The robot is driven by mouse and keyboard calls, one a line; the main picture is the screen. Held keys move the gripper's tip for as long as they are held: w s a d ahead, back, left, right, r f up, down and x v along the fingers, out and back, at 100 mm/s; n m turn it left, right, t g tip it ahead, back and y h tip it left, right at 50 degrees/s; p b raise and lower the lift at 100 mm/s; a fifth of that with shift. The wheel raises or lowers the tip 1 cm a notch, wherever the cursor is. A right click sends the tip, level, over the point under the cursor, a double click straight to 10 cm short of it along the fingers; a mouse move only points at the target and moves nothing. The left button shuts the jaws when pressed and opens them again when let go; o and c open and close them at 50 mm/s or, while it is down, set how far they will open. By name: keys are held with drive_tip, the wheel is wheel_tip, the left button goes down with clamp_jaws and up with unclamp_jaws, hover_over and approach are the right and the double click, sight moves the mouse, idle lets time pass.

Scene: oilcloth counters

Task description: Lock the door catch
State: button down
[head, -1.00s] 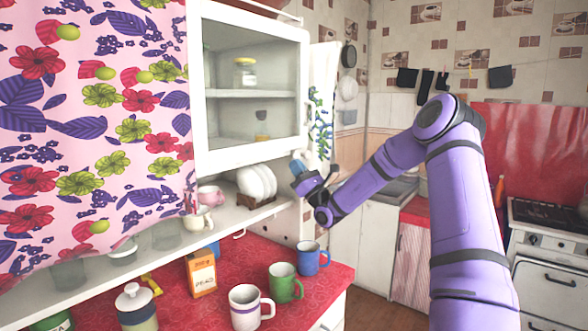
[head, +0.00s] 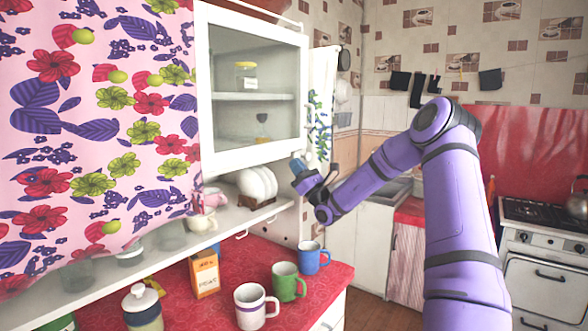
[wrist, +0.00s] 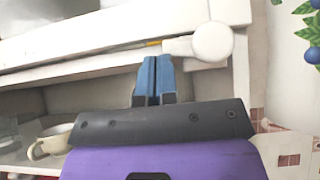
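The door catch (wrist: 211,42) shows in the wrist view as a white round knob with a short arm pointing left, at the cabinet's lower right corner. It lies roughly sideways along the frame under the door (head: 254,84), which looks closed in the head view. My gripper (wrist: 155,66) has its blue fingers together with nothing seen between them. They are just left of the knob, near the end of the catch's arm; I cannot tell whether they touch it. In the head view my gripper (head: 297,168) is at the cabinet's lower right corner, and the catch cannot be made out there.
Mugs, including a blue one (head: 312,258) and a green one (head: 287,281), stand on the red counter (head: 225,290). A floral curtain (head: 90,120) hangs at the left.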

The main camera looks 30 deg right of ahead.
drive_tip(key=shift+s+a+r, duration=0.1)
drive_tip(key=shift+a+r, duration=0.05)
drive_tip(key=shift+r, duration=0.35)
drive_tip(key=shift+a+r, duration=0.15)
drive_tip(key=shift+r, duration=0.35)
